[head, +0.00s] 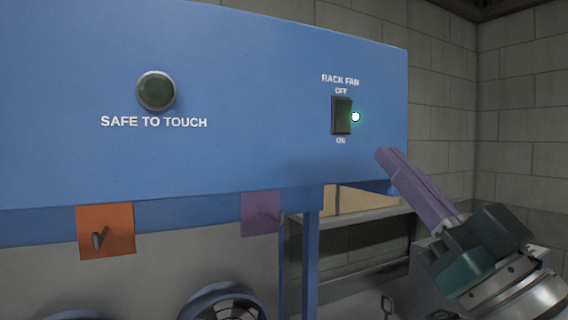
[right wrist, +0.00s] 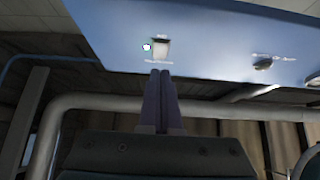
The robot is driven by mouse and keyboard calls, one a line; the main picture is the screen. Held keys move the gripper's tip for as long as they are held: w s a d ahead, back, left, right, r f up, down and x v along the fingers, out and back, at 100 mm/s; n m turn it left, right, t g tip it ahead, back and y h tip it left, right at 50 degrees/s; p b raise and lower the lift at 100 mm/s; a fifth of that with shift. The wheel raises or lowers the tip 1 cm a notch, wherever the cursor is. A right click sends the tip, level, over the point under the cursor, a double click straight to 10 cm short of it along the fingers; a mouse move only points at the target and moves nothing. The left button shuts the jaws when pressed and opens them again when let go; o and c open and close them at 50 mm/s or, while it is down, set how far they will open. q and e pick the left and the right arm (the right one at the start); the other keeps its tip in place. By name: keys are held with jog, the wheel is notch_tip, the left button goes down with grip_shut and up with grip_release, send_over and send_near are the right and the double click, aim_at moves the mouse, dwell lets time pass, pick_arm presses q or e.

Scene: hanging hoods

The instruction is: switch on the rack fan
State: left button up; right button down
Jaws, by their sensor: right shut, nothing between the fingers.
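The rack fan switch (head: 341,116) is a dark rocker on the blue panel (head: 250,60), with OFF above it and ON below it. A small lamp (head: 355,117) glows white-green at its right edge. My right gripper (head: 386,155) has purple fingers, shut and empty, with tips below and to the right of the switch, apart from it in the head view. In the right wrist view the switch (right wrist: 161,47) shows just beyond the tips of the shut fingers (right wrist: 160,75). My left gripper is not in view.
A dark green round SAFE TO TOUCH light (head: 156,91) is on the panel's left. An orange plate (head: 106,230) and a purple plate (head: 261,213), each with a hook, hang below. A blue post (head: 310,250) stands beneath the panel. Grey block walls are behind.

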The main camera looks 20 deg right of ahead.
jog(key=s+f+b, duration=0.3)
jog(key=s+f, duration=0.1)
jog(key=f, duration=0.1)
jog(key=shift+d+f+b, duration=0.2)
jog(key=shift+b, duration=0.1)
jog(key=shift+w, duration=0.1)
